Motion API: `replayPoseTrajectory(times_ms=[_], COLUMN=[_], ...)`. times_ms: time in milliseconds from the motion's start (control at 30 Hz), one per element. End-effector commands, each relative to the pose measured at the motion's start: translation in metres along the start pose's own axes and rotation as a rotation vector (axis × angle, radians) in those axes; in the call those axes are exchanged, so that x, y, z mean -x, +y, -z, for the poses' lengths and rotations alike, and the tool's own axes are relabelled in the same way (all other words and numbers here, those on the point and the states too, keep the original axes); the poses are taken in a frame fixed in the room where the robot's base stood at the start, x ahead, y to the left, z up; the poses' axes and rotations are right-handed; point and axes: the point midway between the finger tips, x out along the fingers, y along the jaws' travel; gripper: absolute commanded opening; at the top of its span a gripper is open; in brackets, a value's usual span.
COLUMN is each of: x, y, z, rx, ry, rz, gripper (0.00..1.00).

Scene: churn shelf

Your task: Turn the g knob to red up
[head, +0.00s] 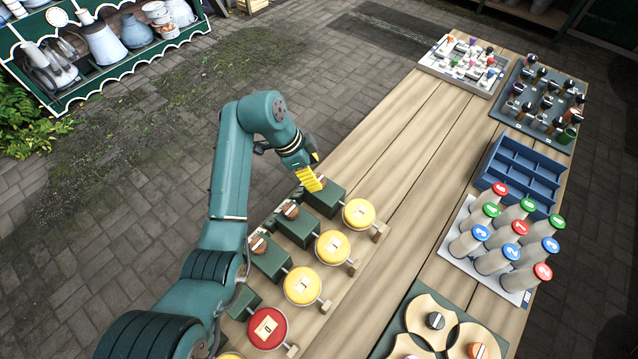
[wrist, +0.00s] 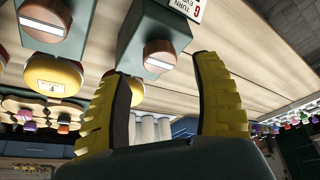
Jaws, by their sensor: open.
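The g knob (wrist: 158,56), a round brown wooden knob with a pale bar across it, sits on a dark green box (wrist: 150,25) beside a white label with a red G, in the wrist view. In the head view the farthest green box (head: 324,198) is next to my gripper, with its yellow disc (head: 359,213) showing yellow up. My gripper (head: 312,182) is open, its yellow ribbed fingers spread on either side of the knob in the wrist view (wrist: 162,75). The knob appears ahead of the fingertips; whether they touch it I cannot tell.
More green boxes with knobs (head: 291,210) stand in a row nearer me, with yellow discs (head: 333,247) and a red disc (head: 268,327). A blue tray (head: 518,170), numbered cylinders (head: 493,262) and peg boards (head: 465,66) stand farther right. Bare planks (head: 400,150) lie between.

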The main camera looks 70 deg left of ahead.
Motion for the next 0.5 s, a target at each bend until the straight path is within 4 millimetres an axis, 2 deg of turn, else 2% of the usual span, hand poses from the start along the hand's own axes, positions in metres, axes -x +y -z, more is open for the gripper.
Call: replayPoseTrajectory(times_ms=[100, 200, 500], x=[-0.024, -0.034, -0.038], y=[0.001, 0.000, 0.000], z=[0.000, 0.000, 0.000], rx=[0.000, -0.001, -0.001], ry=[-0.001, -0.001, -0.001], rz=[-0.002, -0.001, 0.001], gripper=[0.66, 0.66, 0.66])
